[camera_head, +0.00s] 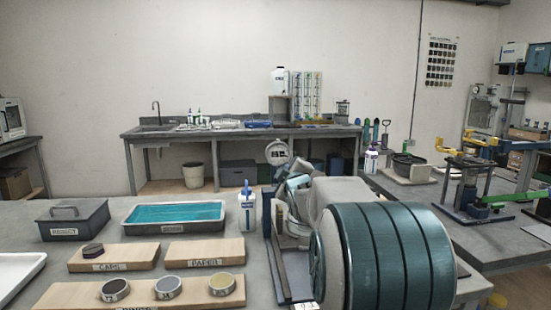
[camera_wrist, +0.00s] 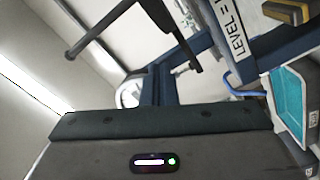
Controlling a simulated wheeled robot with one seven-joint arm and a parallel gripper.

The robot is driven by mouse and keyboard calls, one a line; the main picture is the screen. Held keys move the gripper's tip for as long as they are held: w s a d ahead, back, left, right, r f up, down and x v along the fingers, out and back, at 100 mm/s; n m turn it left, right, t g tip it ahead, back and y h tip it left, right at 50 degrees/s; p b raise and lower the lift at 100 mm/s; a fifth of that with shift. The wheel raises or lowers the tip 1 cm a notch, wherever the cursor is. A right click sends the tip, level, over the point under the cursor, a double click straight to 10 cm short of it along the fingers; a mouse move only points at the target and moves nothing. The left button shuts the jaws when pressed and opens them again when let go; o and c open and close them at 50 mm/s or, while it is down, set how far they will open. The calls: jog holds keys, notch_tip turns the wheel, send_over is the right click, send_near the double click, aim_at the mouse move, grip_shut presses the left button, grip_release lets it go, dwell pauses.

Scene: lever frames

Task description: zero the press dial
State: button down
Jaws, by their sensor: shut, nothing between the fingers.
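The press is a dark blue frame (camera_head: 268,215) on the front bench, partly hidden behind my arm. A round, pale dial (camera_head: 277,152) stands at its top; its needle and marks are too small to read. In the wrist view a pale round face (camera_wrist: 130,92), probably this dial, is partly covered by blue bars. A black bent bar (camera_wrist: 95,30), probably a lever, crosses the upper part. My gripper (camera_wrist: 160,145) shows its dark body along the bottom of the wrist view. It is shut and empty; its fingertips are not clearly visible. In the head view it is close by the press.
Left of the press stand a white bottle (camera_head: 248,208), a teal-filled tray (camera_head: 130,231), a grey lidded box (camera_head: 75,220) and wooden boards (camera_head: 205,252) with labels. Several round pieces sit on the front board. Another bench (camera_head: 440,220) with equipment is at right.

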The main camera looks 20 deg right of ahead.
jog(key=shift+d+b+v, duration=0.2)
jog(key=shift+b+v, duration=0.9)
jog(key=shift+v, duration=1.85)
jog(key=shift+f, duration=0.1)
